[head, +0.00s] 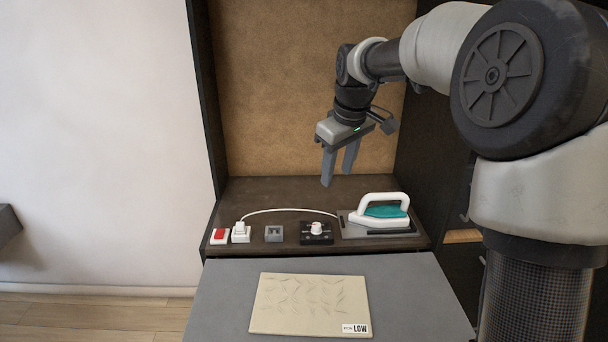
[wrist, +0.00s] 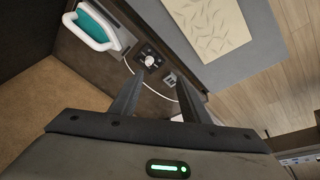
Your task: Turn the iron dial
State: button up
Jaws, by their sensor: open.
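The iron dial (head: 316,229) is a white knob on a black control box (head: 317,240) near the front of the dark shelf, just left of the iron. In the wrist view the dial (wrist: 149,60) shows beyond my gripper's fingers, on its black box. The iron (head: 381,214), white with a teal body, sits on a grey rest at the right end of the shelf; it also shows in the wrist view (wrist: 95,28). My gripper (head: 337,178) is open and empty, pointing down above the back of the shelf, clear of the dial.
Left of the dial stand a grey socket block (head: 274,234), a white plug (head: 240,232) with a white cord, and a red switch (head: 220,236). A beige cloth (head: 309,304) labelled LOW lies on the grey board (head: 420,300) in front. Dark cabinet walls flank the shelf.

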aim_at(317, 224)
jog(key=w+d+f+n+y+b, duration=0.1)
jog(key=w+d+f+y+b, duration=0.15)
jog(key=w+f, duration=1)
jog(key=x, duration=1.1)
jog(key=s+x, duration=0.1)
jog(key=x, duration=0.5)
jog(key=shift+w+a+f, duration=0.1)
jog(key=shift+a+f, duration=0.1)
jog(key=shift+f, duration=0.25)
jog(key=c, duration=1)
